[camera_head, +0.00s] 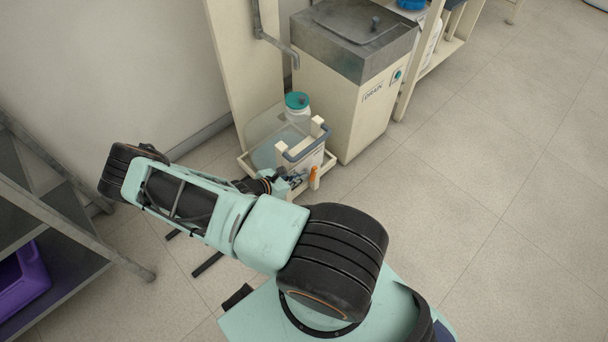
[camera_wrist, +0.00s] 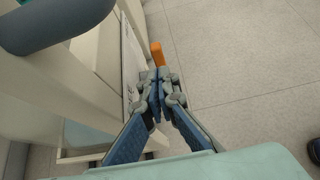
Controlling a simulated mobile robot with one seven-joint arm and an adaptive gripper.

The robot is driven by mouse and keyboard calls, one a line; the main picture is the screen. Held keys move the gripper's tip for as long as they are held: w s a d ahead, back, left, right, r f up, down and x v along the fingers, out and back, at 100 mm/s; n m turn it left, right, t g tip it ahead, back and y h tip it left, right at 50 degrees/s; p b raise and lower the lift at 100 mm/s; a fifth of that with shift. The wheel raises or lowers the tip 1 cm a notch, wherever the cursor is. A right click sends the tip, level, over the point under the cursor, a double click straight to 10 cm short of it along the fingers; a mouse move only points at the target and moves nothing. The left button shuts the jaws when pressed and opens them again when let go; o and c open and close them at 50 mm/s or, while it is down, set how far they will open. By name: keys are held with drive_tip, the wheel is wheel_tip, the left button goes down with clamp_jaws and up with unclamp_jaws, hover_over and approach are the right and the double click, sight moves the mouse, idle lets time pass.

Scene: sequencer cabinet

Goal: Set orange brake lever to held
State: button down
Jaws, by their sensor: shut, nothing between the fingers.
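The orange brake lever (camera_head: 314,177) stands near upright at the front right corner of a low cream cart (camera_head: 246,164) in the head view. In the wrist view the orange lever (camera_wrist: 157,54) shows just beyond my fingertips, its lower part hidden behind them. My gripper (camera_head: 294,181) is beside the lever, to its left in the head view. In the wrist view my gripper (camera_wrist: 166,80) is shut with its fingertips together and holds nothing. I cannot tell whether the fingertips touch the lever.
A metal shelf with a purple bin (camera_head: 22,280) is at the left. Floor to the right is clear.

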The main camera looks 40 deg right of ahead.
drive_tip(key=a+r+p, duration=0.2)
drive_tip(key=a+r, duration=0.4)
drive_tip(key=r, duration=0.2)
drive_tip(key=shift+s+a+r, duration=0.15)
drive_tip(key=shift+s+r, duration=0.05)
drive_tip(key=shift+s, duration=0.05)
